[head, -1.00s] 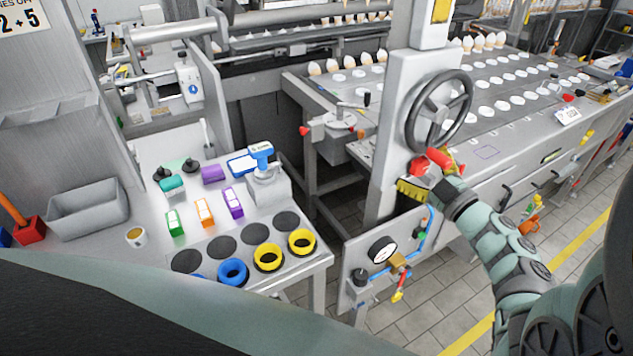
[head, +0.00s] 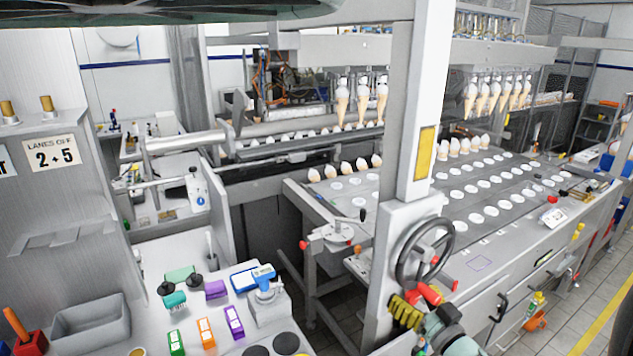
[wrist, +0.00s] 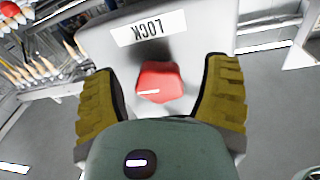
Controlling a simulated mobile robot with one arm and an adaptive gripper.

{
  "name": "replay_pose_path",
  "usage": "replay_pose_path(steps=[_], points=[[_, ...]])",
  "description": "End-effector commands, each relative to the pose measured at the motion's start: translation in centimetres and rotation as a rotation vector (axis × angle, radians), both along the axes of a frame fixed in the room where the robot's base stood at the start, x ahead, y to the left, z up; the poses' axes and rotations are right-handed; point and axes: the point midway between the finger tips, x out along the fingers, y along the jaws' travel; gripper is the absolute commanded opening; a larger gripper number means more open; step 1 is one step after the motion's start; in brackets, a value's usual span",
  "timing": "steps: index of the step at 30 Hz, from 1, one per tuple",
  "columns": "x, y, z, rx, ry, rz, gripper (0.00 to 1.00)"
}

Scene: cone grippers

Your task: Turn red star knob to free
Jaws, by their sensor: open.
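The red star knob (wrist: 158,82) is in the middle of the wrist view, on a pale grey panel, with a short white line on its left part. A white label (wrist: 151,28) reading LOCK, upside down in this view, is above it. My gripper (wrist: 160,75) is open, with one yellow ribbed finger on each side of the knob and gaps between. I cannot tell how deep the fingers reach. In the head view, my gripper (head: 408,311) is at the grey column below the handwheel, and red parts beside it cannot be told apart clearly.
The black handwheel (head: 425,250) is just above my gripper on the grey column (head: 400,222). The conveyor table (head: 490,215) with white cones lies behind and right. A side bench with coloured boxes (head: 206,331) and a grey bin (head: 90,325) is at the left.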

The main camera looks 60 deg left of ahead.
Motion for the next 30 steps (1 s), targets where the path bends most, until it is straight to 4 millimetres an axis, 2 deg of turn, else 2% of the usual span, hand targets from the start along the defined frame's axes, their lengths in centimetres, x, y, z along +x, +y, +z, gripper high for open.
replay_pose_path(steps=[1,6,13,30], points=[[0.1,-0.1,0.6,0.005,0.080,-0.005,0.75],[0.1,-0.1,0.5,0.029,0.357,-0.004,0.75],[-0.1,-0.3,0.4,0.053,0.662,-0.001,0.75],[-2.6,-11.3,-0.3,0.048,0.650,-0.002,0.75]])
